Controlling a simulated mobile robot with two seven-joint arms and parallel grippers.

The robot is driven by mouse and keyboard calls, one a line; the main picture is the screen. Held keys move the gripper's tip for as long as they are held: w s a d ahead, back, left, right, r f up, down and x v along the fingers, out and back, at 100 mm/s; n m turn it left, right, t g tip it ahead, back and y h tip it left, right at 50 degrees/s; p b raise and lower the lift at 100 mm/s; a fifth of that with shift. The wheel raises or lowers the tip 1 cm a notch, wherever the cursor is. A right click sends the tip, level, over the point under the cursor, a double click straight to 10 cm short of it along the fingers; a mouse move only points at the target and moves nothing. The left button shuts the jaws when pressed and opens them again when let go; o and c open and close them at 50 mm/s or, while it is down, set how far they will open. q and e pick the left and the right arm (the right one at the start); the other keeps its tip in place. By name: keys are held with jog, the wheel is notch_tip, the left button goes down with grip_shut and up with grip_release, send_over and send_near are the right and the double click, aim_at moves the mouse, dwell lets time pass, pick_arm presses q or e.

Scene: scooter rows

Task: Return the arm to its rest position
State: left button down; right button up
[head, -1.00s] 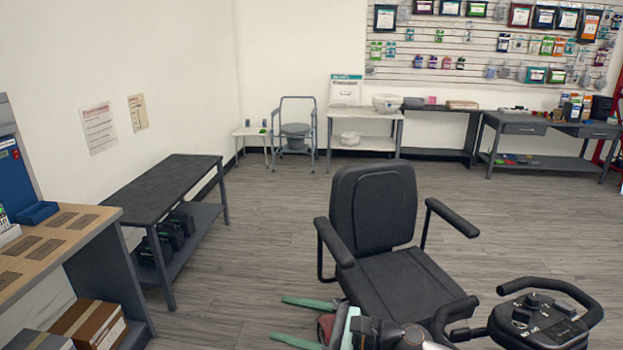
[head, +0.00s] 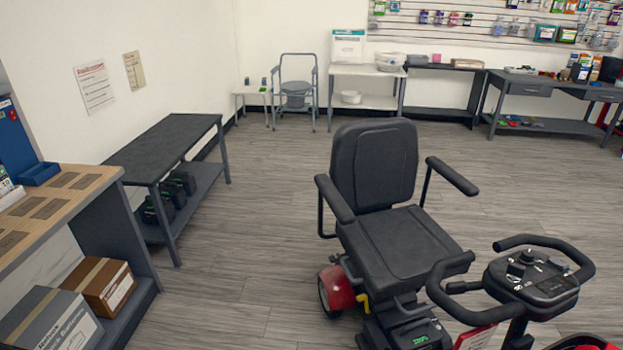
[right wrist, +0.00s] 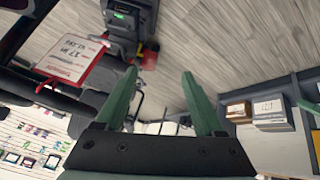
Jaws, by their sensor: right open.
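My right gripper (right wrist: 158,75) shows in the right wrist view with its two green fingers spread and nothing between them. It is not in the head view now. The scooter's price card (right wrist: 75,62) and dark body (right wrist: 128,18) lie to the left of and beyond the fingers, apart from them as far as I can see. In the head view the scooter has a black seat (head: 400,245), a handlebar console (head: 530,280) and a red rear fender (head: 338,288). My left gripper is not in the head view.
A wood-topped counter (head: 95,190) with boxes (head: 103,283) below stands at left, beside a black bench (head: 170,138). A commode chair (head: 296,90) and tables line the back wall. Open floor (head: 260,215) lies between bench and scooter. A green sliver (right wrist: 308,105) at the wrist view's edge is unclear.

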jog(key=s+d+f+m+g, duration=0.1)
jog(key=s+m+g, duration=0.2)
jog(key=s, duration=0.5)
jog(key=w+a+f+t+y+p, duration=0.2)
jog(key=w+a+f+t+p, duration=0.1)
jog(key=f, duration=0.5)
jog(key=shift+w+a+f+t, duration=0.2)
jog(key=shift+w+a+t, duration=0.5)
jog(key=shift+t, duration=0.7)
